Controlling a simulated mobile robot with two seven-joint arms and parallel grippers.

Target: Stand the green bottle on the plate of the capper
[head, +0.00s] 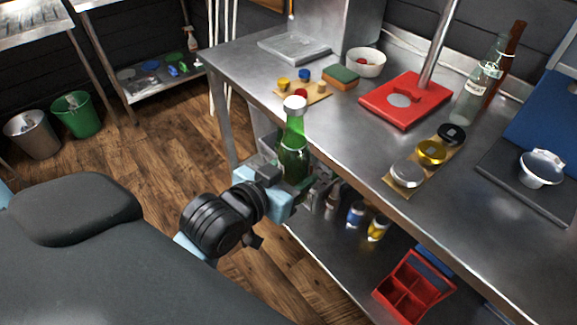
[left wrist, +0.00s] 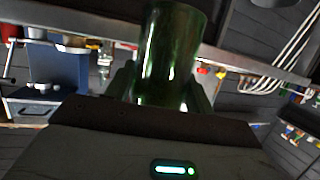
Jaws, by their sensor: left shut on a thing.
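The green bottle (head: 293,150) has a white top and stands nearly upright in my left gripper (head: 290,183), in front of the workbench's near edge. My left gripper is shut on its lower body. In the left wrist view the green bottle (left wrist: 168,55) fills the space between the fingers. The capper has a red base (head: 405,100) with a round grey plate (head: 399,100) and a metal column, on the bench to the right of the bottle. No bottle stands on the plate. My right gripper is not in view.
A wooden strip with several jar lids (head: 430,152) lies in front of the capper. A clear bottle (head: 480,85) and a brown bottle (head: 505,60) stand right of it. A sponge (head: 341,78) and white bowl (head: 366,63) are to its left. A red crate (head: 413,288) sits on the lower shelf.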

